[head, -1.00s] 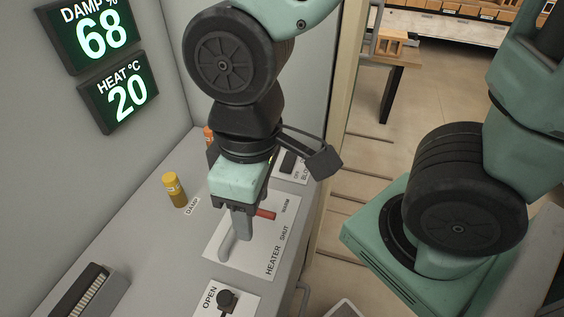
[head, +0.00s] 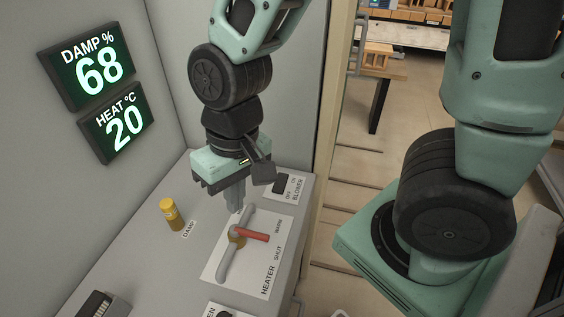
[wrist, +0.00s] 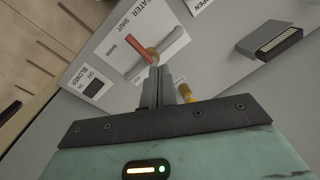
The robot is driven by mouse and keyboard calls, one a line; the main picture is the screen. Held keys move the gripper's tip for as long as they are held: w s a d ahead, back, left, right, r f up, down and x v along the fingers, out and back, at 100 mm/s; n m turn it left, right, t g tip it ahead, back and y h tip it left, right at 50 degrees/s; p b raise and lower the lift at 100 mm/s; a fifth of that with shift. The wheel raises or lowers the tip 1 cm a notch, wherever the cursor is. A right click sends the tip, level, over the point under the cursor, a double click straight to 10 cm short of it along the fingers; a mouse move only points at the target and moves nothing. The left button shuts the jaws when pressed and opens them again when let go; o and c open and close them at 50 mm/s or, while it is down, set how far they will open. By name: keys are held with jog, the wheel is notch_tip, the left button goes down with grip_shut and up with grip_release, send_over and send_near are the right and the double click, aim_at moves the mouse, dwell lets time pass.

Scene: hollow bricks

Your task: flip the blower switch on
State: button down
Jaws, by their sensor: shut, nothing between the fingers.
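The blower switch (head: 281,183) is a small dark rocker on a white plate marked OFF, ON and BLOWER, at the far right of the grey console. It also shows in the wrist view (wrist: 92,88), left of my fingers. Which way the rocker is tipped is too small to tell. My gripper (head: 236,208) is shut and empty, fingers pointing down. In the head view it is left of the switch and a little nearer, by the far end of the heater plate. Its fingers also show in the wrist view (wrist: 157,82).
The heater valve (head: 252,236) with its red handle stands close to my fingers, on a plate marked WARM and SHUT. Displays on the wall read damp 68 (head: 90,62) and heat 20 (head: 117,122).

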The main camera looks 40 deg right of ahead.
jog(key=w+d+m+h+p, duration=0.1)
jog(key=w+d+m+p, duration=0.4)
jog(key=w+d+m, duration=0.3)
jog(key=m+t+h+p, duration=0.1)
jog(key=m+h+p, duration=0.1)
jog(key=m, duration=0.3)
send_over(283, 177)
jog(key=s+a, duration=0.2)
jog(key=f, duration=0.1)
jog(key=shift+w+a+f, duration=0.1)
jog(key=shift+w+a, duration=0.05)
jog(key=shift+w, duration=0.05)
jog(key=shift+f, duration=0.1)
jog(key=f, duration=0.4)
jog(key=w+d+f, duration=0.1)
jog(key=f, duration=0.4)
jog(key=d+f+p, duration=0.1)
jog(key=f, duration=0.3)
jog(key=shift+w+f, duration=0.15)
jog(key=shift+f, duration=0.15)
